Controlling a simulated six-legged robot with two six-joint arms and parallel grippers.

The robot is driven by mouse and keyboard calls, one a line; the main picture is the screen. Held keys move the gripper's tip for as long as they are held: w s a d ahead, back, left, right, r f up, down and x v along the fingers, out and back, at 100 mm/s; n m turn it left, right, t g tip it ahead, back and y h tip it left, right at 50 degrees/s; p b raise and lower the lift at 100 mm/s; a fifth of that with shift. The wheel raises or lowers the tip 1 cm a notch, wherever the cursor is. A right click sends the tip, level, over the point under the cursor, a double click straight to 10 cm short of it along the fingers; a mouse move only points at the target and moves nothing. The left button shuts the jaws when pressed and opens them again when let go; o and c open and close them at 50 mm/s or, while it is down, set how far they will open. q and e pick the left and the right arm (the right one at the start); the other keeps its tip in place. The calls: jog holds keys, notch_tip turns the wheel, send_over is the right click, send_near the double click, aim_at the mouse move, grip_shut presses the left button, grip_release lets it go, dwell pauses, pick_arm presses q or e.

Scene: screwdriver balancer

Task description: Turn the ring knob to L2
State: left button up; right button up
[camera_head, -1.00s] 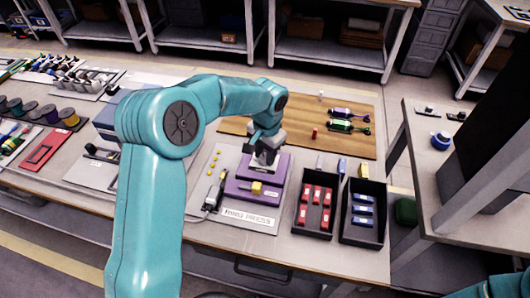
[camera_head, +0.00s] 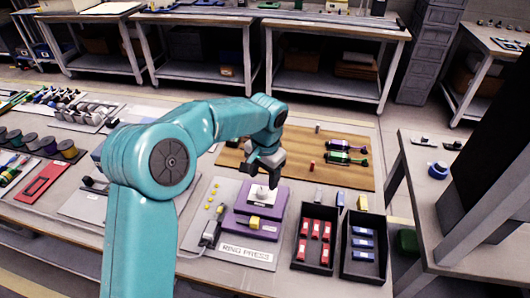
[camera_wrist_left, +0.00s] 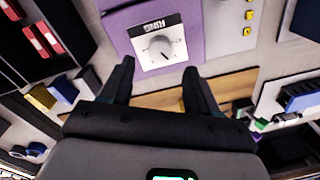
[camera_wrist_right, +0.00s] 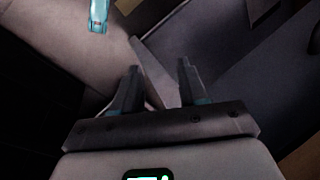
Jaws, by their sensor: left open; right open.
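The ring knob (camera_wrist_left: 161,48) is a round grey-white dial on a white plate marked RING, on the purple ring press (camera_head: 239,220). In the head view the knob (camera_head: 262,190) shows just below my left gripper (camera_head: 270,177). In the left wrist view the left gripper (camera_wrist_left: 159,67) is open and empty, with the knob beyond its fingertips and apart from them. The scale marks around the knob are too small to read. My right gripper (camera_wrist_right: 158,67) is open and empty, away from the press, and is not clear in the head view.
A yellow block (camera_head: 254,220) sits on the press front. Black bins of red parts (camera_head: 315,230) and blue parts (camera_head: 363,243) stand at its right. A wooden board (camera_head: 360,174) with screwdrivers lies behind. A black tool (camera_head: 212,232) lies at its left.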

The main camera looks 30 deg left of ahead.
aim_at(265, 192)
pick_arm(q)
notch_tip(265, 192, up, 11)
jog(key=shift+d+p, duration=0.25)
jog(key=shift+p, duration=0.2)
jog(key=shift+s, duration=0.1)
